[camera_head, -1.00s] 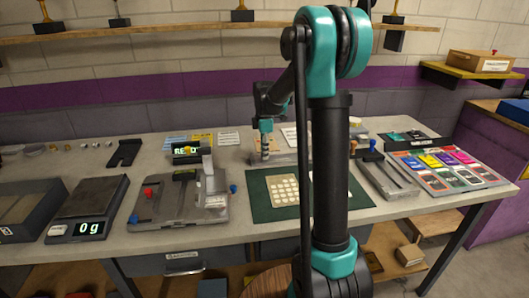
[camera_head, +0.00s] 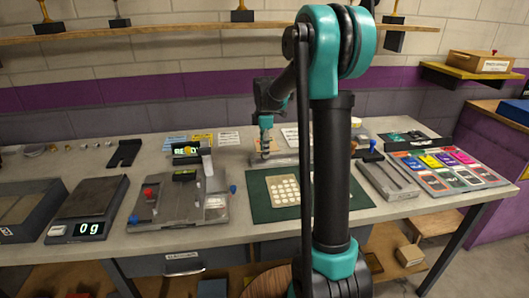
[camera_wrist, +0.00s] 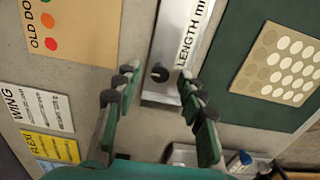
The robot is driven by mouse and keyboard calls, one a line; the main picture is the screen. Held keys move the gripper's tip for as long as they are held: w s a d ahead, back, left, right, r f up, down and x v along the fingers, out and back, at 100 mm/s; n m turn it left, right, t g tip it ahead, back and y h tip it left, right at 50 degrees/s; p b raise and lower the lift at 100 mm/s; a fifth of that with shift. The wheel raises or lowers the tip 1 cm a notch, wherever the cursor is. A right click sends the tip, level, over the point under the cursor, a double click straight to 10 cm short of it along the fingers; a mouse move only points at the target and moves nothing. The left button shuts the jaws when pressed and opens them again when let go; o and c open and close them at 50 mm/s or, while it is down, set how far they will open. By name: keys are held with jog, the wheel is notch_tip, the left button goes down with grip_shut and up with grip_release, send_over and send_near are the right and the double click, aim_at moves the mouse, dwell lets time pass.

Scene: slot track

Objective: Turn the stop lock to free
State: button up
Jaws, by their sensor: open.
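A black round knob (camera_wrist: 159,72) with a light pointer mark sits on a pale metal strip (camera_wrist: 180,32) marked "LENGTH mm" in the wrist view. It may be the stop lock; I see no label naming it. My gripper (camera_wrist: 160,84) is open, its fingers apart on either side of the knob in that view, with nothing between them. Touch and height gap cannot be told. In the head view, my gripper (camera_head: 266,154) points down over the bench behind the green mat (camera_head: 258,205), and the knob is too small or hidden there.
A beige card with round spots (camera_head: 284,190) lies on the mat. A track fixture with a red knob (camera_head: 148,192) and a scale (camera_head: 85,208) stand left. Printed labels (camera_wrist: 37,107) lie beside the strip.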

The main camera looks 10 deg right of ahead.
notch_tip(320, 180, up, 10)
jog(key=shift+r, duration=0.2)
jog(key=shift+s, duration=0.1)
dwell(0.3)
